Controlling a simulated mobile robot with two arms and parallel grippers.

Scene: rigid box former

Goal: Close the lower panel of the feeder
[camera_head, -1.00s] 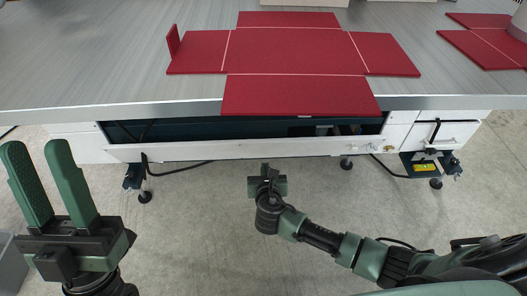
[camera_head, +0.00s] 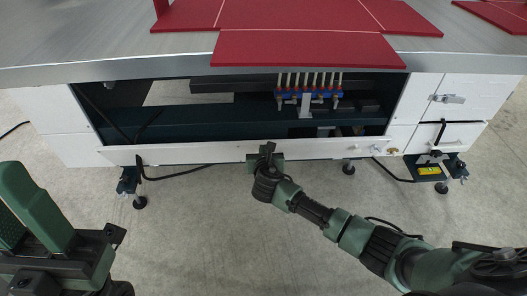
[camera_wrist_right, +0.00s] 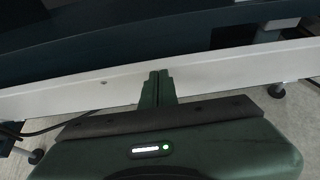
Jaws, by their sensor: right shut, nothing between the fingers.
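The feeder's lower panel (camera_head: 200,153) is a long white strip along the bottom of the feeder's front. It hangs open, and the dark interior (camera_head: 200,120) shows above it. My right gripper (camera_head: 266,152) is shut and empty, at the panel's lower edge near its middle. In the right wrist view the closed fingertips (camera_wrist_right: 158,76) overlap the white panel (camera_wrist_right: 220,72); I cannot tell whether they touch it. My left gripper (camera_head: 22,215) is open and empty at the lower left, away from the panel and partly cut off by the frame.
Red flat box blanks (camera_head: 310,50) lie on the grey tabletop (camera_head: 120,65) above the opening, one flap overhanging the edge. Blue fittings with several pale tubes (camera_head: 308,95) sit inside. Black feet and a cable (camera_head: 180,173) are below the panel. The floor in front is clear.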

